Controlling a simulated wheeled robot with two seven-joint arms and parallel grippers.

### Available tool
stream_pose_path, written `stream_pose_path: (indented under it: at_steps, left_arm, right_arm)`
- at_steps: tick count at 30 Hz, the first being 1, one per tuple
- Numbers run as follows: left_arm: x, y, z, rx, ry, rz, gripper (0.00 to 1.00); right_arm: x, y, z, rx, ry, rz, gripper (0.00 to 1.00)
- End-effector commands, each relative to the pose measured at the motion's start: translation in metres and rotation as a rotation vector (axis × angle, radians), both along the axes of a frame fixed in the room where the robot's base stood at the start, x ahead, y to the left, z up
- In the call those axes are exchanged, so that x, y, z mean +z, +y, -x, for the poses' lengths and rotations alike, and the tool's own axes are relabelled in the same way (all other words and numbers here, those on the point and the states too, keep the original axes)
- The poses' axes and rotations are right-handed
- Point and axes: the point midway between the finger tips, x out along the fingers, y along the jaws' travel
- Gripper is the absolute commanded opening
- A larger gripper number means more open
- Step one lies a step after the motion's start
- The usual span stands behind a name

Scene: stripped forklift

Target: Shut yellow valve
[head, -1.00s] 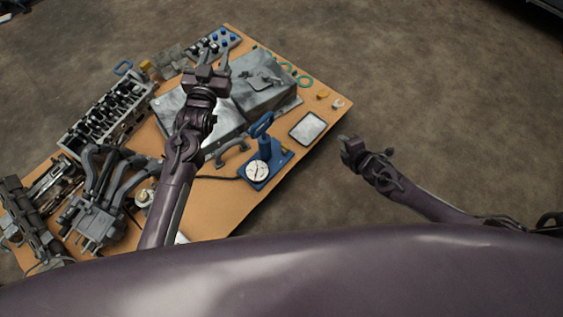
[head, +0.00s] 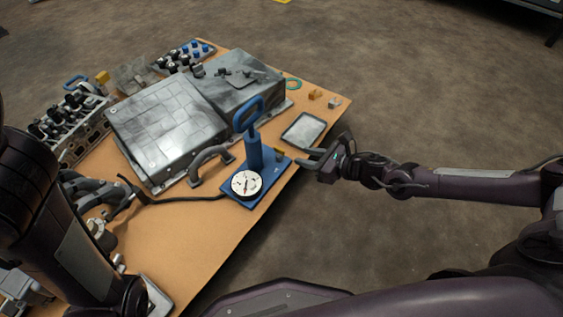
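A small yellow part, which looks like the yellow valve (head: 280,152), sits on the far right side of the blue hand pump (head: 254,155). The pump has a loop handle on top and a white dial gauge (head: 246,184) at its front. It stands near the table's right edge. My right gripper (head: 308,160) is just right of the valve, pointing left at it, with its fingers apart and nothing visible between them. A small gap seems to separate fingers and valve. The valve's setting is too small to tell. My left arm fills the lower left; its gripper is not in view.
The tan table (head: 200,240) also holds a large grey metal case (head: 165,130), a curved grey handle (head: 210,165), a shallow tray (head: 303,129) and engine parts on the left. A black hose (head: 180,199) runs left from the pump. Floor right of the table is clear.

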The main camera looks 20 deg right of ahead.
Motion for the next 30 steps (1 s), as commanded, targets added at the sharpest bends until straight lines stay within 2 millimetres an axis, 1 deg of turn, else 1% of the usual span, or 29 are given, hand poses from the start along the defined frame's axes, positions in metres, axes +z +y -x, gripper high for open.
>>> stream_pose_path:
  at_steps: [1, 5, 9, 15, 19, 26, 27, 30]
  left_arm:
    - [-0.005, 0.001, 0.003, -0.001, -0.006, 0.002, 0.36]
    - [-0.016, 0.001, 0.002, -0.001, -0.005, 0.001, 0.36]
    - [-0.031, 0.0, 0.002, 0.0, -0.004, 0.001, 0.36]
    - [-0.045, 0.0, 0.001, 0.0, -0.003, 0.001, 0.36]
    - [-0.047, 0.0, 0.001, 0.0, -0.002, 0.001, 0.36]
    - [-0.046, 0.0, 0.001, 0.0, -0.002, 0.001, 0.36]
    - [-0.046, 0.0, 0.001, 0.0, -0.002, 0.001, 0.36]
    - [-0.046, 0.0, 0.001, -0.001, -0.002, 0.0, 0.36]
  right_arm:
    - [-0.003, 0.002, -0.003, 0.003, -0.004, 0.002, 0.32]
    - [-0.01, 0.012, -0.015, 0.003, -0.006, 0.002, 0.32]
    - [-0.02, 0.026, -0.033, 0.002, -0.005, 0.0, 0.32]
    - [-0.028, 0.04, -0.051, 0.002, -0.004, 0.001, 0.32]
    - [-0.029, 0.043, -0.056, 0.0, -0.002, 0.002, 0.32]
    - [-0.028, 0.043, -0.056, 0.0, -0.001, 0.002, 0.32]
    - [-0.028, 0.043, -0.056, 0.0, -0.001, 0.002, 0.29]
    - [-0.028, 0.043, -0.056, 0.0, -0.001, 0.002, 0.16]
